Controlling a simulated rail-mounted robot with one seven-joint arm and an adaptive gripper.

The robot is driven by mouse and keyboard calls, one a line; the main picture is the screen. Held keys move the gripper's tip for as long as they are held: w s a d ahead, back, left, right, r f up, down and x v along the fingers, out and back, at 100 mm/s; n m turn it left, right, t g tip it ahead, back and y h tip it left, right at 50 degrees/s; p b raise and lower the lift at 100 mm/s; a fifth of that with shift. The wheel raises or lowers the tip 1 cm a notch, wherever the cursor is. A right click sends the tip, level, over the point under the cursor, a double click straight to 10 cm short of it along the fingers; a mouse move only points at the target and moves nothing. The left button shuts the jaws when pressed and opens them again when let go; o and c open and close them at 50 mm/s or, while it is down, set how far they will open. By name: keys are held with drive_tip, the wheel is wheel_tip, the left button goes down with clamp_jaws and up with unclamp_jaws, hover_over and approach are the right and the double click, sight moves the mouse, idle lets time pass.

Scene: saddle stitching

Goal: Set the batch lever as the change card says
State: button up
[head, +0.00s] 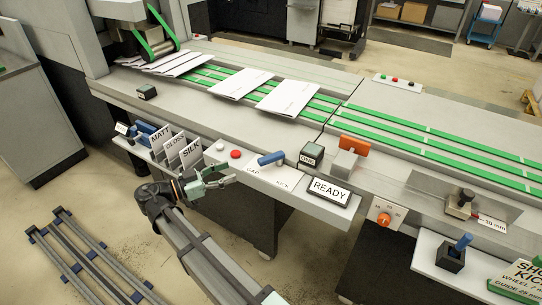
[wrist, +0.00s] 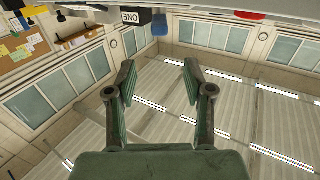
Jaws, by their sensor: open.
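The batch lever appears to be the blue handle (head: 272,159) on the front shelf, lying at a slant above a white label that seems to read GAP and KICK. It also shows as a blue shape (wrist: 160,25) at the top of the wrist view. The change card seems to be the green and white sign (head: 520,275) at the lower right, cut off by the frame; KICK, WHEEL 7 and GUIDE 25 are partly legible. My gripper (head: 222,176) is left of the lever, apart from it. In the wrist view its fingers (wrist: 158,78) are open and empty.
A red button (head: 235,154) and the MATT, GLOSS and SILK dividers (head: 176,147) stand near my gripper. A ONE block (head: 311,155) and READY sign (head: 329,191) are right of the lever. Another blue-handled lever (head: 461,243) stands lower right.

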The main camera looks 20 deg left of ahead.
sight(271, 156)
drive_tip(key=p+x, duration=0.3)
drive_tip(key=x, duration=1.2)
drive_tip(key=shift+w+d, duration=0.15)
drive_tip(key=shift+w, duration=0.05)
clamp_jaws()
